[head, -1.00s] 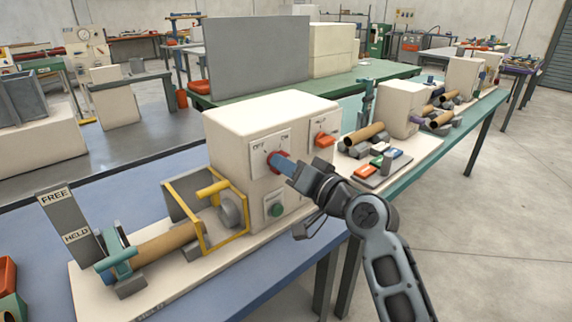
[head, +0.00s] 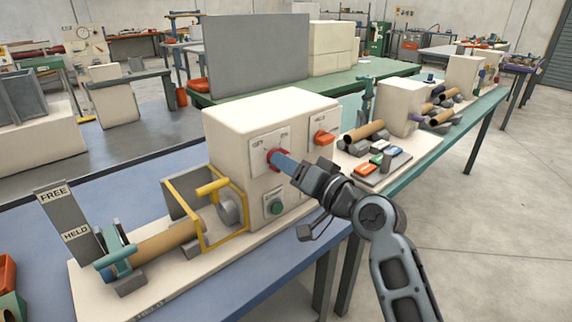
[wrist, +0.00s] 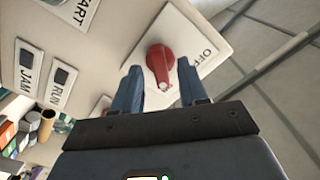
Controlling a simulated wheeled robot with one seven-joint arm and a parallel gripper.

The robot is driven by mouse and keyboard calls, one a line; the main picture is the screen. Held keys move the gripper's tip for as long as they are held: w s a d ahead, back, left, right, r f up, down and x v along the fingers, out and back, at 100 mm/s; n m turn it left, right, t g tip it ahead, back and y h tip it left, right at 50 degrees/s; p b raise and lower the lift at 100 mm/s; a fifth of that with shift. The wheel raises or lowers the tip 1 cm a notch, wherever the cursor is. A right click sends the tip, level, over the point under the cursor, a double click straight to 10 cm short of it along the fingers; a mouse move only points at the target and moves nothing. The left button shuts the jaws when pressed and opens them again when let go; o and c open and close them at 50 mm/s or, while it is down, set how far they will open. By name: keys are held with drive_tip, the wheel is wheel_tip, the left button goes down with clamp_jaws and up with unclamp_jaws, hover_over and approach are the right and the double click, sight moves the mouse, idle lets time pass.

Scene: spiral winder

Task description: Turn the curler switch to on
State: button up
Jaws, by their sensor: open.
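The red switch (head: 271,155) is a round knob on a white plate with OFF and ON labels, on the front of the cream machine box (head: 235,140). In the wrist view the red knob (wrist: 159,60) has a narrow end with a pale mark pointing down the picture, and the OFF label is to its right. My gripper (head: 280,161) is open at the switch, with its blue fingers on either side of the knob in the wrist view. I cannot tell whether the fingers touch it. The ON label is not readable in the wrist view.
A green button (head: 276,208) sits below the switch, and an orange switch (head: 323,137) is to its right. A yellow guard frame (head: 206,240) stands left of my gripper. Coloured blocks (head: 378,158) lie on the bench at right. The floor in front is clear.

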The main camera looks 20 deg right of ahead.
drive_tip(key=v, duration=0.6)
drive_tip(key=shift+s+b, duration=0.3)
drive_tip(key=shift+b, duration=0.15)
drive_tip(key=s+f+g+h, duration=0.1)
drive_tip(key=s+f+h, duration=0.2)
drive_tip(key=s+f, duration=0.6)
drive_tip(key=s+f+g+h, duration=0.15)
drive_tip(key=s+f, duration=0.35)
drive_tip(key=s, duration=0.7)
drive_tip(key=s+a+r+n, duration=0.1)
drive_tip(key=s+r+n, duration=0.1)
drive_tip(key=s, duration=0.8)
drive_tip(key=s+a+r+n+h, duration=0.1)
drive_tip(key=s+r+n, duration=0.1)
drive_tip(key=s, duration=0.9)
drive_tip(key=shift+s+r+n, duration=0.15)
drive_tip(key=shift+s+n, duration=0.15)
